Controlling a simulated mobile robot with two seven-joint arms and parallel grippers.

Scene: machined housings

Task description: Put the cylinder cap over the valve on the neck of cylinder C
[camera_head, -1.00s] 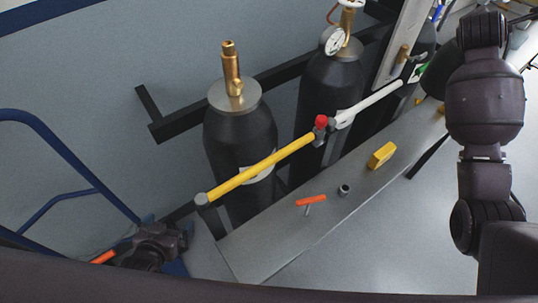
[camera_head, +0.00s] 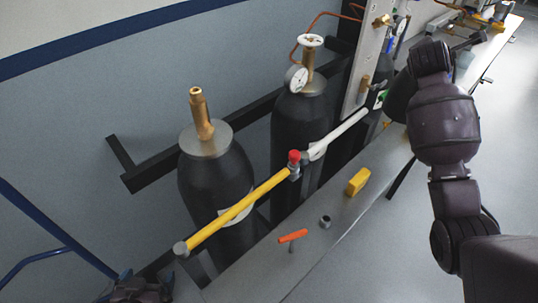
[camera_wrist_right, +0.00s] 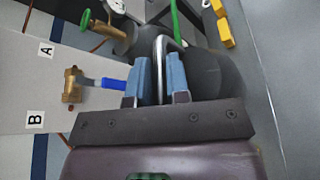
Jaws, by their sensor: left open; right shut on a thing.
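The left cylinder (camera_head: 215,185) stands upright with a bare brass valve (camera_head: 201,115) on its neck. A middle cylinder (camera_head: 297,125) carries a gauge (camera_head: 296,78). I cannot read which cylinder is C. A dark rounded thing, seemingly the cap (camera_head: 399,97), is beside my right arm, apart from the left cylinder; it also shows in the right wrist view (camera_wrist_right: 208,75). My right gripper (camera_wrist_right: 161,75) is shut with blue fingers around a silver bar in front of the dark cap. My left gripper (camera_head: 138,290) is open at the bottom left, partly cut off.
A yellow bar (camera_head: 235,212) and a white bar (camera_head: 340,134) cross in front of the cylinders, with a red knob (camera_head: 294,156) between. An orange-handled tool (camera_head: 292,236), small metal ring (camera_head: 325,222) and yellow block (camera_head: 358,181) lie on the grey ledge (camera_head: 262,262). Open floor lies right.

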